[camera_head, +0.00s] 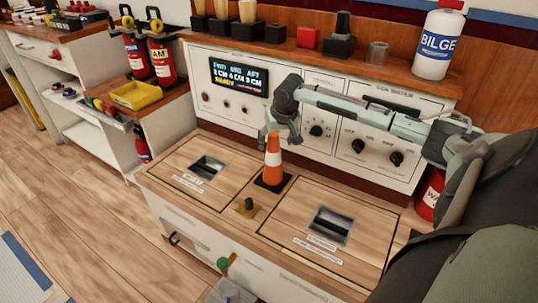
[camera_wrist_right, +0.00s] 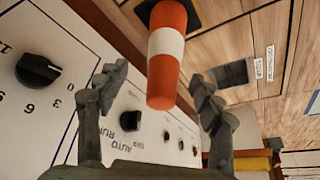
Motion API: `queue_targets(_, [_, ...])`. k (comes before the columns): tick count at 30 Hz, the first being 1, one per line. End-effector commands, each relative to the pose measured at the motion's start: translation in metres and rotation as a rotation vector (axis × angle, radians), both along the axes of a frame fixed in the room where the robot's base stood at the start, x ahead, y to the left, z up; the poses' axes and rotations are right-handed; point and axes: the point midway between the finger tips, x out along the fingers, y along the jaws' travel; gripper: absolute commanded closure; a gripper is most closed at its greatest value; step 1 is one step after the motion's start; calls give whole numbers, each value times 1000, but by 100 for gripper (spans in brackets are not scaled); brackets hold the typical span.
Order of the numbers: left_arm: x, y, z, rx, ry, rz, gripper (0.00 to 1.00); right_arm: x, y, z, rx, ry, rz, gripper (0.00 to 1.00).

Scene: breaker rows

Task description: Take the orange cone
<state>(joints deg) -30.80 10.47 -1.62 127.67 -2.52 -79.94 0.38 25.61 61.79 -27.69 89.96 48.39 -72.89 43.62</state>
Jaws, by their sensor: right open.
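The orange cone (camera_head: 273,158) has a white band and a black square base, and stands upright on the wooden counter (camera_head: 215,203). My right gripper (camera_head: 277,138) is open beside the cone's top, coming in from the right in the head view. In the right wrist view, the cone (camera_wrist_right: 166,50) lies between the two spread fingers of my right gripper (camera_wrist_right: 160,92), its tip toward the palm. I cannot tell whether the fingers touch it. My left gripper is not in view.
A control panel (camera_head: 323,160) with knobs stands close behind the cone. Two recessed hatches (camera_head: 331,225) and a small brass-and-black knob (camera_head: 249,206) are in the counter. A white BILGE bottle (camera_head: 436,45) stands on the shelf above, at the right.

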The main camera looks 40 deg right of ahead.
Motion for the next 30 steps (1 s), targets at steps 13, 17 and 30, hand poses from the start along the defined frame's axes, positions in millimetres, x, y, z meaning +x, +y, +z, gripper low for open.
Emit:
queue_targets(13, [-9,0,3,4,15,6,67,15,-6,-35,2,-1,-5,34])
queue_targets(17, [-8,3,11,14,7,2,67,23,-6,-55,2,-1,-6,34])
queue_targets(30, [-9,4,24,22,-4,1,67,29,-10,-71,0,-1,-4,36])
